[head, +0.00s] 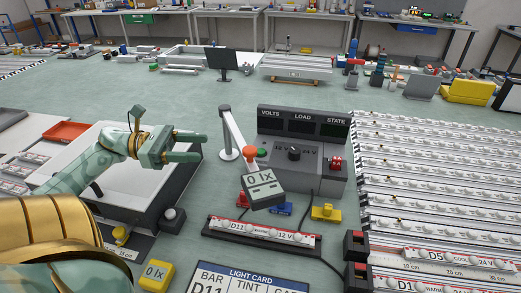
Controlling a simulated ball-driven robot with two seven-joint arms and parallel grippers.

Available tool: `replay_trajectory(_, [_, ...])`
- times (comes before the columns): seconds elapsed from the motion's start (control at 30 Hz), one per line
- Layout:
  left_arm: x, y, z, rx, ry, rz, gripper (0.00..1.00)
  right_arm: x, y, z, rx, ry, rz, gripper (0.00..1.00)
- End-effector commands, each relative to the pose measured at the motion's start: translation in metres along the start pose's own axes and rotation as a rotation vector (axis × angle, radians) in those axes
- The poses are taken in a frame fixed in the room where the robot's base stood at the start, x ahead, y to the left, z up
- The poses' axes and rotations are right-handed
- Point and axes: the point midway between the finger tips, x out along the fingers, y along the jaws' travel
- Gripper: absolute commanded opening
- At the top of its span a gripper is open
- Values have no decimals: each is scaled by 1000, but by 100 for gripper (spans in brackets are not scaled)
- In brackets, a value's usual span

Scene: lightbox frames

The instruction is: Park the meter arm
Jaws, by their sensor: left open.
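The meter arm (235,131) is a white bar at the middle of the head view. It runs from the top of a white post (226,132) toward the front right. A dark grey meter head (263,190) reading "0 lx" shows by its lower end. The meter head is tilted and appears above the strip labelled D11. My left gripper (204,147) is open and empty, its fingers pointing right. It appears left of the post, with a visible gap between them. My right gripper is not in view.
A dark console (308,155) with VOLTS, LOAD and STATE displays stands right of the arm. Yellow (326,212) and blue clips sit near the strip (262,238). Rows of light strips (430,190) fill the right side.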

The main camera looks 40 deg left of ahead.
Motion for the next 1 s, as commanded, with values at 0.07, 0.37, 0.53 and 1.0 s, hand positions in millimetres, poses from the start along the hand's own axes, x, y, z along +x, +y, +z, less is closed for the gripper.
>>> replay_trajectory(0.07, [14, -1, 2, 2, -3, -2, 52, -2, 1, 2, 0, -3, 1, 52])
replay_trajectory(0.37, [91, 0, 2, 0, -6, -1, 52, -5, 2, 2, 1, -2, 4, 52])
replay_trajectory(0.53, [126, 0, 2, -2, -5, 0, 52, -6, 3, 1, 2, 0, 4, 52])
replay_trajectory(1.0, [152, 0, 1, -6, -4, 2, 52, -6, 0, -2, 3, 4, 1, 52])
